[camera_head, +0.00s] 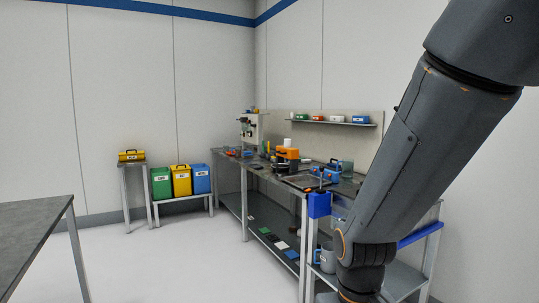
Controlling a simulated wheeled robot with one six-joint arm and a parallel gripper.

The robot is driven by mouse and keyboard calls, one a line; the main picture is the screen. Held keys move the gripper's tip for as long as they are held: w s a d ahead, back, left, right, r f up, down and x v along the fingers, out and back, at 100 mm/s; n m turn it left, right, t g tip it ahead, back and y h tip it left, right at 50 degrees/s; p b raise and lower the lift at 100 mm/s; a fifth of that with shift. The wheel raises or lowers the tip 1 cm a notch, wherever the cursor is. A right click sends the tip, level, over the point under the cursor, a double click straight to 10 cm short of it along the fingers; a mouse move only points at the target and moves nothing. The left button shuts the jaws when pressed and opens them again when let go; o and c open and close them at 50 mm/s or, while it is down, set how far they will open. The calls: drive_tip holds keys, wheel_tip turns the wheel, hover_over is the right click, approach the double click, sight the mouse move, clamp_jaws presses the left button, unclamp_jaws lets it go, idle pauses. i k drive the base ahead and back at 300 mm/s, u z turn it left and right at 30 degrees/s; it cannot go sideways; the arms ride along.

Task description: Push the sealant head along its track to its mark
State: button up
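I cannot tell for certain which thing is the sealant head, and no track or mark can be made out at this size. An orange and black device (287,158) stands on the long grey workbench (228,161), near its middle. A pale upright machine with a green part (249,128) stands at the bench's far end. My arm comes down across the right side, in front of the bench's near end, and hides part of it. My gripper is below the frame, so its fingers do not show.
A cart with a blue handle (420,235) stands at the bench's near end, partly behind my arm. Green, yellow and blue bins (181,181) sit on a low stand at the back. A grey table (32,232) is at left. The floor between is clear.

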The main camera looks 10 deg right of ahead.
sight(285, 150)
drive_tip(key=u, duration=0.45)
drive_tip(key=i, duration=1.6)
drive_tip(key=z, duration=0.25)
drive_tip(key=i, duration=1.45)
drive_tip(key=z, duration=0.6)
